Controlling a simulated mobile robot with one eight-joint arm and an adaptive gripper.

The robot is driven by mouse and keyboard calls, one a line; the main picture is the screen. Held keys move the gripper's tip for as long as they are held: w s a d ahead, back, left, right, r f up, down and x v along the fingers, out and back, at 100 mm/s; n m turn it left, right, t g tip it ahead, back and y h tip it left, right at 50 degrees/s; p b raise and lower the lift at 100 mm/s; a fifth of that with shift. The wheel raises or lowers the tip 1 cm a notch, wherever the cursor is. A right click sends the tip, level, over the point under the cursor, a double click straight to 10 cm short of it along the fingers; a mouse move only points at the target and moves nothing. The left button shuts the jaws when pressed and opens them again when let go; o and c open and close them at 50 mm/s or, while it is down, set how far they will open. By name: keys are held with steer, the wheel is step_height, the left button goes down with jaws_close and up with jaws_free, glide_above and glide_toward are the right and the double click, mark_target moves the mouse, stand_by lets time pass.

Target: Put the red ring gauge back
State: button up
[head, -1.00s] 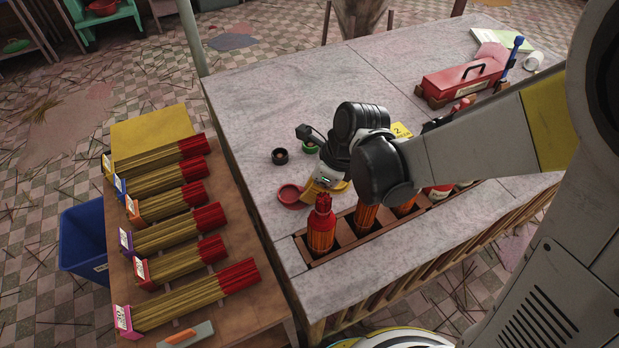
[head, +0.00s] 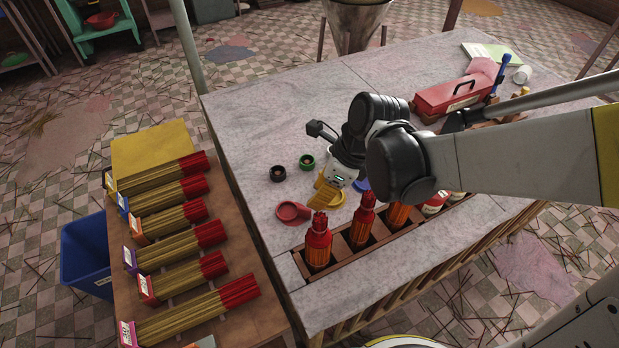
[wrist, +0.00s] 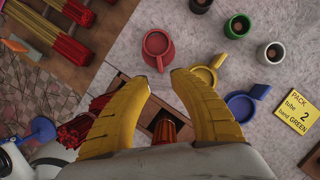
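The red ring gauge (head: 293,212) lies on the grey tabletop, near the left end of the tube rack. In the wrist view the red ring gauge (wrist: 158,46) is round, with a short handle pointing toward my gripper. My gripper (wrist: 163,76) has two yellow fingers, spread apart with nothing between the tips. The fingertips are close to the ring gauge's handle; I cannot tell the height between them. In the head view my gripper (head: 328,195) is right of the red ring gauge. A yellow ring gauge (wrist: 207,73) and a blue ring gauge (wrist: 245,106) lie to the right.
The sunken wooden rack (head: 345,258) holds tubes of red-tipped sticks. A black cup (head: 278,174) and a green cup (head: 307,162) stand behind the ring gauges. A yellow card (wrist: 297,113) reads PACK 2, GREEN. A red toolbox (head: 452,94) stands at the back right. Incense bundles (head: 180,240) fill the left bench.

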steer(key=p+v, duration=0.1)
steer(key=v, duration=0.3)
